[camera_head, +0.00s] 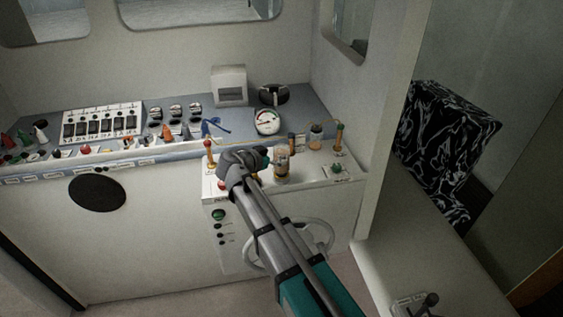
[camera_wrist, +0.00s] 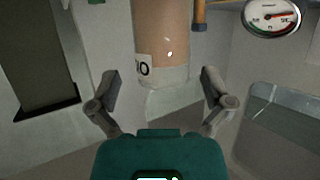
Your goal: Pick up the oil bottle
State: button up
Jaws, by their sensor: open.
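A clear bottle with amber-brown contents, which looks like the oil bottle (camera_head: 282,170), stands on the white console top just right of my gripper (camera_head: 262,160). In the wrist view, the bottle (camera_wrist: 163,45) is upright and cut off by the top edge, with a partly visible white label. My gripper (camera_wrist: 162,85) is open, its two fingers apart on either side of the bottle's lower part, lower in the picture. I see no finger touching the bottle. Part of the console top near the bottle is hidden by my arm.
A second small jar (camera_head: 316,134) and a lever (camera_head: 338,140) stand right of the bottle. A lever (camera_head: 209,153) is to its left. A round gauge (camera_head: 267,121) sits behind. A steering wheel (camera_head: 328,232) is on the console front. A wall edge (camera_head: 383,120) rises to the right.

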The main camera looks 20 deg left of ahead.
jog(key=shift+b+x, duration=0.6)
jog(key=shift+x, duration=1.4)
jog(key=shift+a, duration=0.15)
jog(key=c, duration=1.2)
